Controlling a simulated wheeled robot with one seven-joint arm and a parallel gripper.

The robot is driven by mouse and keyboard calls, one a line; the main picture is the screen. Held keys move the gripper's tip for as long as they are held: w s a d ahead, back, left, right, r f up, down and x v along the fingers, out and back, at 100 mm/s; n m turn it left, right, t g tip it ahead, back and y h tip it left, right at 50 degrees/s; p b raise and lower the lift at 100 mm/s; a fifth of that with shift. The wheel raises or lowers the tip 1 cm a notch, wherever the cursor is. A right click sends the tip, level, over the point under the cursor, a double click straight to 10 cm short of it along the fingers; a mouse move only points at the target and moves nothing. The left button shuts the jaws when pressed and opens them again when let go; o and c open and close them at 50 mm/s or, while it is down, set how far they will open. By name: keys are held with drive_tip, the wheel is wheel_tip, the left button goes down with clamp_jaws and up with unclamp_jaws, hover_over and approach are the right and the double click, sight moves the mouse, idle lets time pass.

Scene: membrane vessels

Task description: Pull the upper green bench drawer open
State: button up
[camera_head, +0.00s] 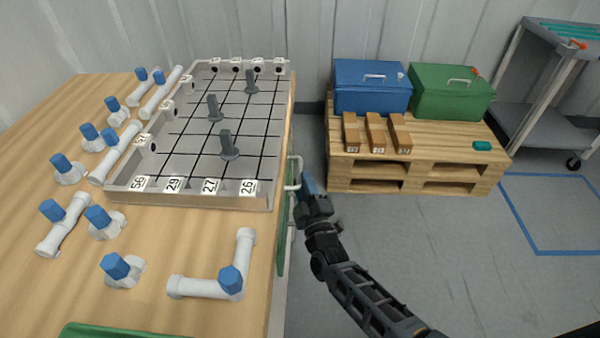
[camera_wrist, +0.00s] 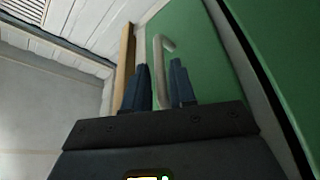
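The green bench drawer front (camera_head: 285,235) shows edge-on along the right side of the bench. In the wrist view the green front (camera_wrist: 205,55) fills the upper right. A pale, bent bar handle (camera_head: 298,174) stands out from it near the bench top, and it also shows in the wrist view (camera_wrist: 161,55). My gripper (camera_head: 307,186) is at this handle. In the wrist view its two dark blue fingers (camera_wrist: 160,82) stand close together on either side of the bar, with only a narrow gap. Their inner faces and the contact are hidden. I see no clear opening of the drawer.
The wooden bench top (camera_head: 50,125) carries a grey gridded tray (camera_head: 190,145) and several white pipe fittings with blue caps. A pallet (camera_head: 420,185) with a blue box (camera_head: 370,95) and a green box (camera_head: 450,100) stands behind.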

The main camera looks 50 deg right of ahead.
drive_tip(key=shift+x, duration=1.8)
drive_tip(key=shift+c, duration=0.4)
clamp_jaws()
